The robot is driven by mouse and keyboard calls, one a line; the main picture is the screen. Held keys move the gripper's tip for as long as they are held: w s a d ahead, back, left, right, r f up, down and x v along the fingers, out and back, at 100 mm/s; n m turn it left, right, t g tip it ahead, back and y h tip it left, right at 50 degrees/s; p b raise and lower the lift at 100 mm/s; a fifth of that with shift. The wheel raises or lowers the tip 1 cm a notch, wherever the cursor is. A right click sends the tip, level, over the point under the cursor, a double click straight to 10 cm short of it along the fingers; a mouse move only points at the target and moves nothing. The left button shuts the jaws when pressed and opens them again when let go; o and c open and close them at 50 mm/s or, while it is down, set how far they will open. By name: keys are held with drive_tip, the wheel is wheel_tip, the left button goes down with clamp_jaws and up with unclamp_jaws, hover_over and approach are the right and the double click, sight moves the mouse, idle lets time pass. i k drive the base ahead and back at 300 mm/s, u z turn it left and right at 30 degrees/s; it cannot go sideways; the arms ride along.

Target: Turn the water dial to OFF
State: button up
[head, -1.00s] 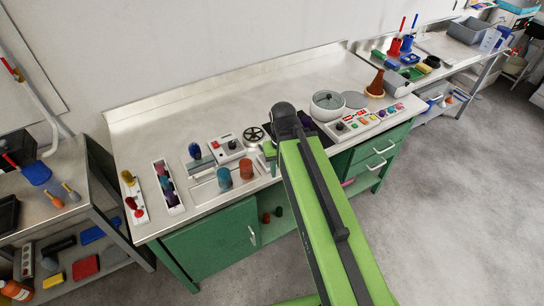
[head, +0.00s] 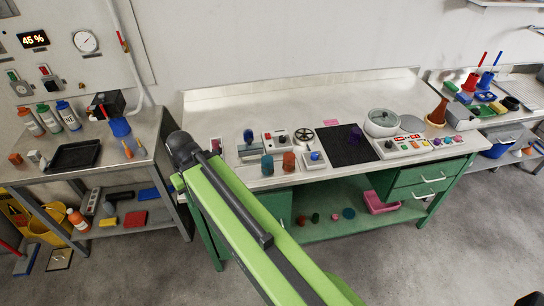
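I cannot tell which control is the water dial, as no label is readable. Candidates on the steel worktop are a small white box with a red button and dark knob (head: 275,139), a white box with a blue knob (head: 315,158), a round spoked handwheel (head: 303,135) and a long white panel (head: 416,144) with a dark knob and coloured buttons. My green arm rises from the bottom to a black joint at the left end of this worktop. My gripper is hidden behind or beyond the arm, so its fingers do not show.
A black mat (head: 345,146) and a grey pot (head: 382,122) stand on the worktop. Blue and orange cylinders stand near its front edge. A left bench holds bottles and a black tray (head: 75,155). A wall gauge (head: 85,41) hangs above it.

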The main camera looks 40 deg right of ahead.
sight(314, 155)
drive_tip(key=u, duration=1)
drive_tip(key=k, duration=0.8)
drive_tip(key=z, duration=0.8)
drive_tip(key=i, duration=1)
drive_tip(key=u, duration=0.15)
